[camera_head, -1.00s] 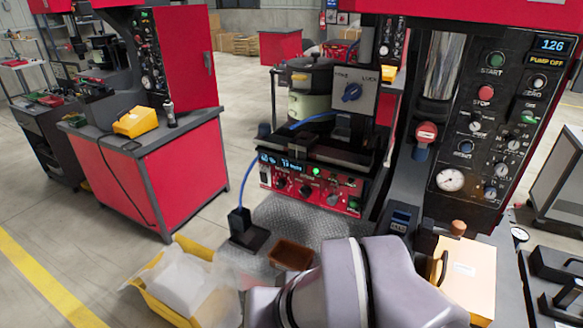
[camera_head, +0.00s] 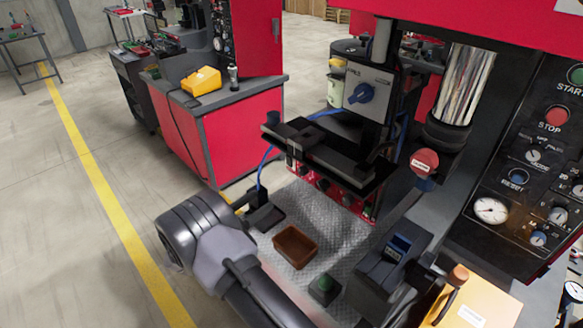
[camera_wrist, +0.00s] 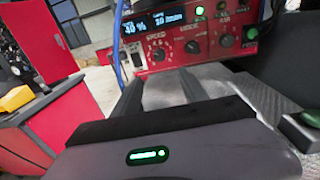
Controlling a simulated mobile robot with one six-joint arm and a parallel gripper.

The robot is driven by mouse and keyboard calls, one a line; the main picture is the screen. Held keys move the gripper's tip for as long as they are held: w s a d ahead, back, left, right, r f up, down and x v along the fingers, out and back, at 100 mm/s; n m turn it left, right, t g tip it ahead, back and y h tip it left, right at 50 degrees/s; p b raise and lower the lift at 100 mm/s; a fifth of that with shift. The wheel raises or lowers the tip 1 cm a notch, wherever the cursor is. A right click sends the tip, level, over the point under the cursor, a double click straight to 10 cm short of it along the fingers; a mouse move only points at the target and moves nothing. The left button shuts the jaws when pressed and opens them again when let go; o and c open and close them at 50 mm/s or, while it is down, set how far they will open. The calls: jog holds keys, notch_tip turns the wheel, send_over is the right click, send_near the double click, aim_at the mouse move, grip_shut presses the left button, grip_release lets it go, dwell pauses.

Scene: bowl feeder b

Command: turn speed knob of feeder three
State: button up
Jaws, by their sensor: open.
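The speed knob (camera_wrist: 159,53) is a black dial on a red control panel (camera_wrist: 205,45), under the label SPEED, in the upper middle of the wrist view. A lit display (camera_wrist: 150,20) above it reads 40 %. My gripper (camera_wrist: 160,88) is open and empty, its two dark fingers pointing at the panel just below the knob, apart from it. In the head view the red panel (camera_head: 330,190) is partly covered by a black plate, and the speed knob cannot be picked out. No feeder number is readable.
A brown tray (camera_head: 295,246) and a green button box (camera_head: 324,287) stand on the textured metal top (camera_head: 335,230). A black plate (camera_head: 325,155) overhangs the panel. A blue cable (camera_wrist: 117,45) hangs left of it. A red button (camera_head: 424,161) is to the right.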

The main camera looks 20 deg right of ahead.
aim_at(301, 172)
jog(key=b+x, duration=0.3)
jog(key=x, duration=1.4)
jog(key=shift+d, duration=0.1)
jog(key=shift+b, duration=0.3)
grip_shut()
